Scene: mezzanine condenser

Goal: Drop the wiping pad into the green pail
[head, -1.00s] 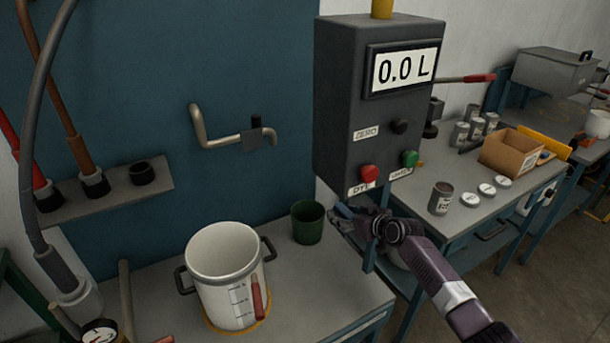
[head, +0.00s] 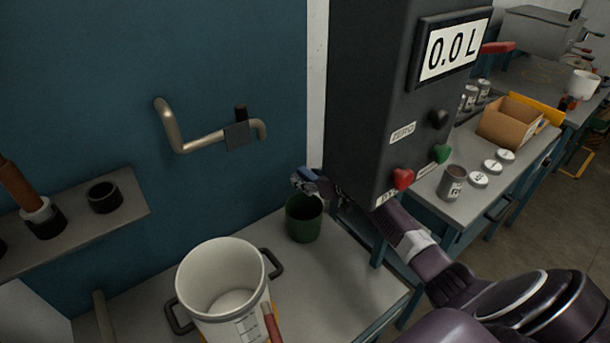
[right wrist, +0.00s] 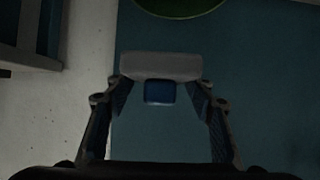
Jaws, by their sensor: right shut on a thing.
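The green pail (head: 304,224) stands upright on the grey bench by the blue wall in the head view. Part of its rim also shows at the top edge of the right wrist view (right wrist: 180,8). My right gripper (head: 306,182) is just above the pail's far rim in the head view, left of the dark display box. It is shut on the wiping pad (right wrist: 160,66), a pale grey block with a blue part, held between the fingertips in the right wrist view. The pail's inside is mostly hidden. My left gripper is not in view.
A white pot (head: 222,285) with side handles stands left of the pail. The dark display box (head: 385,100) hangs close to my right arm. A bent pipe (head: 185,140) sticks out from the wall. Cans and a cardboard box (head: 510,122) are on the right bench.

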